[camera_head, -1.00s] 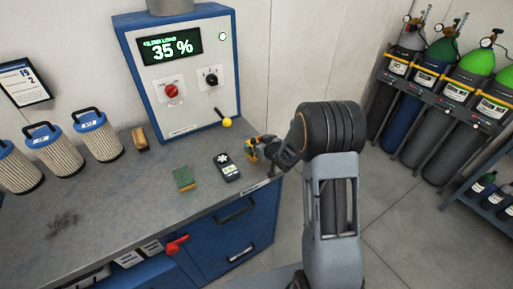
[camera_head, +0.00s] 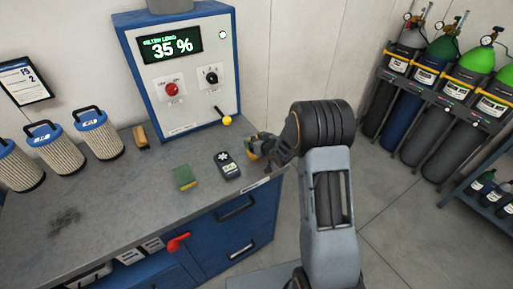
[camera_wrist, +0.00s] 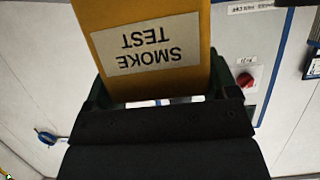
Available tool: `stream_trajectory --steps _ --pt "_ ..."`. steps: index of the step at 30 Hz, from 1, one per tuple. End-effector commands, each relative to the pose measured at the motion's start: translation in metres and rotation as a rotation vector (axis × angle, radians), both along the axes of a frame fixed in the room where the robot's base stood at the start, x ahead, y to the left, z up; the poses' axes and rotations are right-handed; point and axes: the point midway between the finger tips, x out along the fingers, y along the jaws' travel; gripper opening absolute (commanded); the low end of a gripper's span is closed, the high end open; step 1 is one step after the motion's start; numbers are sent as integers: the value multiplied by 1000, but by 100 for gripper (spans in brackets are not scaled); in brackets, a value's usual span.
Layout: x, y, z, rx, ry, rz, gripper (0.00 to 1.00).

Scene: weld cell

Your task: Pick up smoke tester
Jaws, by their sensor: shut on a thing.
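The smoke tester (camera_wrist: 150,48) is a yellow body with a pale label reading "SMOKE TEST", upside down in the wrist view. It fills the top middle of that view, between the fingers of my gripper (camera_wrist: 165,92). In the head view my gripper (camera_head: 252,148) is at the right end of the grey bench, shut on the smoke tester. Only a little yellow shows there, and the gripper hides most of the tester. I cannot tell whether the tester still touches the bench.
On the bench (camera_head: 120,205) lie a dark handheld meter (camera_head: 228,165), a green sponge (camera_head: 184,177) and a brown brush (camera_head: 140,137). Filter cartridges (camera_head: 100,136) stand at left. A blue control box (camera_head: 182,75) reads 35 %. Gas cylinders (camera_head: 433,105) stand at right.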

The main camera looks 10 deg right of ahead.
Motion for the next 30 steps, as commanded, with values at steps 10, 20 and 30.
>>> stream_trajectory --steps 10,20,30 --pt "1 0 2 0 -4 0 37" --pt "1 0 17 0 -10 0 36" --pt "-40 -2 83 -2 -11 0 36"
